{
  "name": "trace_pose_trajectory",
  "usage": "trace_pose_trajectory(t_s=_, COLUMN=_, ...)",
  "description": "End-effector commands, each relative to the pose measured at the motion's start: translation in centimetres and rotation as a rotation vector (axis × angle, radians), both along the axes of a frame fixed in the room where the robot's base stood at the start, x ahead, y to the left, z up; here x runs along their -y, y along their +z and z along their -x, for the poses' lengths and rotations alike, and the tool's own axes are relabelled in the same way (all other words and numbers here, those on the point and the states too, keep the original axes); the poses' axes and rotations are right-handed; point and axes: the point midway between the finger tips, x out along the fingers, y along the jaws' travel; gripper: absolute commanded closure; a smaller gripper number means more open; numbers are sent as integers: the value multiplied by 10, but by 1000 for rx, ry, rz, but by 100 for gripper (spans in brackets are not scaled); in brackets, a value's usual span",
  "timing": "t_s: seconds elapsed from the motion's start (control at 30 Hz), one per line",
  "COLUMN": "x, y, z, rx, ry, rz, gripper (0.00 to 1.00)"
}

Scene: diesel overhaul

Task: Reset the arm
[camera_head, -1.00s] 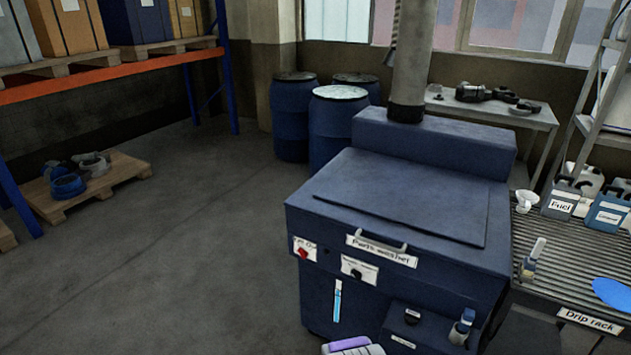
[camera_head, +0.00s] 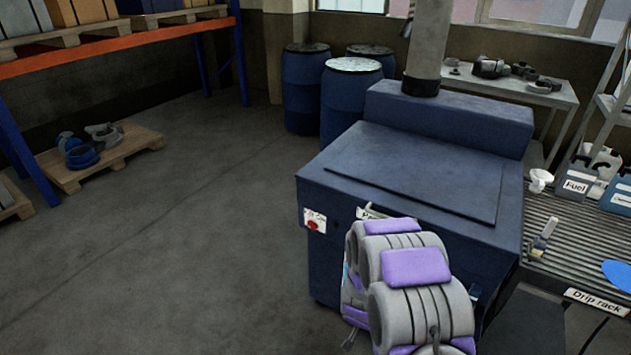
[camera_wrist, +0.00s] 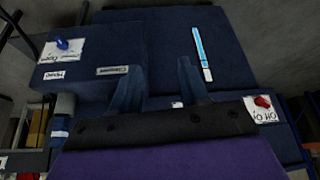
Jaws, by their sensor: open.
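My grey and purple arm (camera_head: 415,280) is raised in front of the blue parts washer (camera_head: 400,180) in the head view. It hides much of the washer's front panel and most of its label. My gripper (camera_wrist: 158,80) shows in the wrist view with its two dark fingers apart and nothing between them. The washer's front, with a blue and white strip (camera_wrist: 202,55) and a red knob (camera_wrist: 262,101), lies beyond the fingers. The gap between fingers and washer cannot be judged.
Blue drums (camera_head: 350,95) stand behind the washer. The drip rack (camera_head: 575,250) to the right holds fuel cans, a funnel and a blue disc. A pallet (camera_head: 100,165) with parts lies at the left. The floor (camera_head: 200,240) between is clear.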

Motion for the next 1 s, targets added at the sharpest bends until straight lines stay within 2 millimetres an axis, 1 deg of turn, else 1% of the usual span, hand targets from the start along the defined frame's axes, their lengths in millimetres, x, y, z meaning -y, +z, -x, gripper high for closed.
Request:
trace_pose_trajectory(t_s=0.03, x=-6, y=19, z=-1, rx=-5, ry=13, rz=-26, gripper=55)
trace_pose_trajectory(t_s=0.1, x=-15, y=40, z=4, rx=-27, ry=36, rz=-62, gripper=55)
trace_pose_trajectory(t_s=0.17, x=-23, y=58, z=9, rx=-49, ry=58, rz=-90, gripper=55)
trace_pose_trajectory(t_s=0.2, x=-27, y=71, z=13, rx=-60, ry=72, rz=-107, gripper=55)
trace_pose_trajectory(t_s=0.27, x=-33, y=89, z=21, rx=-82, ry=94, rz=-129, gripper=55)
trace_pose_trajectory(t_s=0.4, x=-44, y=130, z=44, rx=-135, ry=148, rz=-173, gripper=55)
trace_pose_trajectory(t_s=0.47, x=-48, y=147, z=57, rx=-160, ry=171, rz=-188, gripper=55)
trace_pose_trajectory(t_s=0.6, x=-52, y=185, z=89, rx=-218, ry=222, rz=-210, gripper=55)
trace_pose_trajectory(t_s=0.77, x=-53, y=226, z=132, rx=-287, ry=277, rz=-219, gripper=55)
trace_pose_trajectory(t_s=0.9, x=-49, y=258, z=174, rx=-348, ry=316, rz=-214, gripper=55)
trace_pose_trajectory(t_s=0.97, x=-46, y=270, z=194, rx=-376, ry=330, rz=-208, gripper=55)
trace_pose_trajectory(t_s=1.0, x=-43, y=278, z=208, rx=-396, ry=339, rz=-203, gripper=55)
